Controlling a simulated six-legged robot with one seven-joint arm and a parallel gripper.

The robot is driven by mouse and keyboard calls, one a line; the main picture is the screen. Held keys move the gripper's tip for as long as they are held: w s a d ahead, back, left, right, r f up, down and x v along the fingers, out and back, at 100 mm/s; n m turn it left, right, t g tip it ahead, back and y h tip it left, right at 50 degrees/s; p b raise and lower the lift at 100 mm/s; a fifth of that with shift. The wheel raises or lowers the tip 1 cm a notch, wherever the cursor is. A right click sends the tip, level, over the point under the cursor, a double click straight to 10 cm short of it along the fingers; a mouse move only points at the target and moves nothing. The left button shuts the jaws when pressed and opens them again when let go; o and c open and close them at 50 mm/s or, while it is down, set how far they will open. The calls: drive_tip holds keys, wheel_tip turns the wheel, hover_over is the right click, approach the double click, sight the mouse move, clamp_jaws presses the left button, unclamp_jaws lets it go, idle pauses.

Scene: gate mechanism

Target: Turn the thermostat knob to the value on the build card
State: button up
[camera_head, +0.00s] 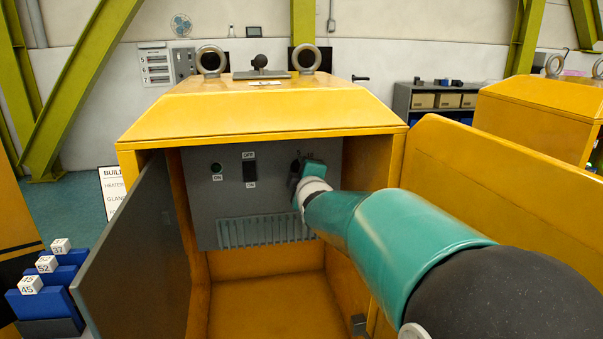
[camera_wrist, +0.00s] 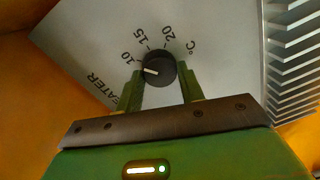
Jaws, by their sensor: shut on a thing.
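The thermostat knob (camera_wrist: 160,62) is round and black, on a grey panel (camera_wrist: 85,35) with 10, 15, 20 and °C printed around it. Its white line points left, near the 10 and slightly below it. My gripper (camera_wrist: 161,76) has one green finger on each side of the knob and is shut on it. In the head view my gripper (camera_head: 311,170) reaches the panel's right side and mostly hides the knob.
The panel is inside a yellow housing (camera_head: 262,116), with an ON lamp (camera_head: 216,168), an OFF/ON switch (camera_head: 249,170) and a vent grille (camera_head: 262,231). The open grey door (camera_head: 135,260) stands at left. Blue blocks (camera_head: 45,300) with numbered white tags are at lower left.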

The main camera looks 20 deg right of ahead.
drive_tip(key=shift+n, duration=0.4)
drive_tip(key=o, duration=1)
drive_tip(key=shift+w, duration=0.15)
drive_tip(key=f+v, duration=0.1)
drive_tip(key=v, duration=1.3)
drive_tip(key=shift+r, duration=0.4)
drive_tip(key=shift+a, duration=0.1)
